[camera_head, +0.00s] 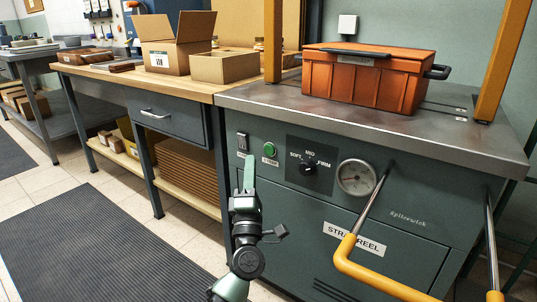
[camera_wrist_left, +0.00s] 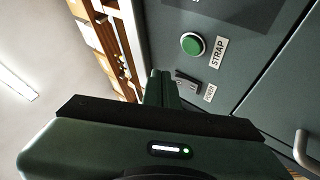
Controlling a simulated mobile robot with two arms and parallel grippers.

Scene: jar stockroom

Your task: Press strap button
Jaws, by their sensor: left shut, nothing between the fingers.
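The strap button (camera_head: 269,150) is a round green button on the dark green front panel of the strapping machine. In the left wrist view the green strap button (camera_wrist_left: 193,44) sits beside a label reading STRAP. My left gripper (camera_head: 249,160) is shut and empty, its fingers pointing up in the head view. It shows below and left of the button, in front of the panel. In the left wrist view the shut fingertips (camera_wrist_left: 161,76) also lie below and left of the button, apart from it in the picture. My right gripper is not in view.
A black power switch (camera_head: 242,142) is left of the button. A dial knob (camera_head: 307,168), a gauge (camera_head: 356,177) and a yellow handle (camera_head: 385,285) are to the right. An orange case (camera_head: 367,80) stands on the machine top. A workbench with cardboard boxes (camera_head: 176,45) is at left.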

